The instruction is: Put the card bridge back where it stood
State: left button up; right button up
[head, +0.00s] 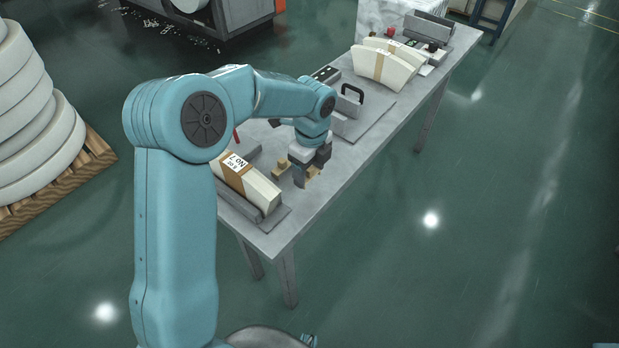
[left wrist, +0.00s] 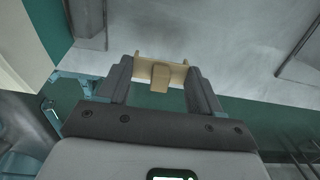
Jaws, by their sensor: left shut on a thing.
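The card bridge is a small tan piece with upright ends and a tab in the middle. In the left wrist view the card bridge (left wrist: 160,76) spans between the two dark fingers of my left gripper (left wrist: 160,84), which is shut on it. In the head view the left gripper (head: 301,175) is over the near part of the grey table (head: 300,215), and tan ends of the card bridge (head: 282,167) stick out on both sides of the fingers. I cannot tell whether the bridge touches the table. My right gripper is in neither view.
A banded stack of cream blanks (head: 254,190) with a printed label lies in a grey tray left of the gripper. A grey fixture with a black handle (head: 352,94) stands behind it. More curved blanks (head: 388,66) lie farther along the table. The table's right edge is close.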

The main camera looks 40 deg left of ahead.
aim_at(309, 178)
pick_arm(q)
jog(key=shift+f, duration=1.7)
jog(key=shift+f, duration=0.2)
jog(key=o, duration=1.1)
jog(key=r, duration=1.2)
jog(key=shift+d+r+p, duration=0.2)
jog(key=shift+d+p, duration=0.05)
jog(key=shift+p, duration=0.1)
